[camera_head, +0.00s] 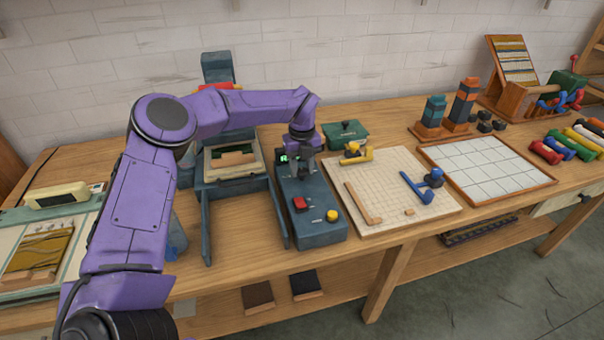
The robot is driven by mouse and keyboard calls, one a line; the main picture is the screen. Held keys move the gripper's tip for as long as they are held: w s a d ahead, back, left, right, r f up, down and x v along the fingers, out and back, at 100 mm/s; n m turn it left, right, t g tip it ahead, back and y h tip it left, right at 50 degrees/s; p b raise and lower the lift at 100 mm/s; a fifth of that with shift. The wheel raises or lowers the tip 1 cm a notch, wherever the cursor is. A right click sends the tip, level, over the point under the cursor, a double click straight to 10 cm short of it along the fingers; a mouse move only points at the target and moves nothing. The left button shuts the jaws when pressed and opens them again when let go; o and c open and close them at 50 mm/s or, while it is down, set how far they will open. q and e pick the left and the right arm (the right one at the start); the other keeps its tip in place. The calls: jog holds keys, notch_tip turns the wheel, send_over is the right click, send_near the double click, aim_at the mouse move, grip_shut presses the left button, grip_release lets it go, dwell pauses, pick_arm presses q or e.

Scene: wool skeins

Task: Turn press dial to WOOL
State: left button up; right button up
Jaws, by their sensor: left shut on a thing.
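The press control box (318,230) is a dark blue-grey block near the middle of the workbench. A red button (299,204) and a yellow button (332,215) sit on its near part. A small green-lit display (284,158) shows at its far end, too small to read in full. My left gripper (306,174) points down at the far part of the box and is shut on the dial there. Gripper and wrist hide the dial, so its setting cannot be told. My right gripper is out of view.
The press (209,215), with a framed tray, stands left of the box. A gridded board (398,195) with yellow and blue tools lies close on its right. A green box (345,134) stands behind. Wooden racks and colored skeins fill the far right.

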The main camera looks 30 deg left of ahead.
aim_at(303, 171)
pick_arm(q)
jog(key=shift+n+b, duration=0.35)
jog(key=shift+n, duration=0.15)
jog(key=shift+d, duration=0.1)
jog(key=o, duration=0.9)
jog(key=shift+o, duration=0.8)
jog(key=shift+s+r, duration=0.1)
jog(key=shift+r, duration=0.05)
notch_tip(303, 171, up, 11)
jog(key=b, duration=0.1)
jog(key=shift+f, duration=0.2)
jog(key=shift+d, duration=0.1)
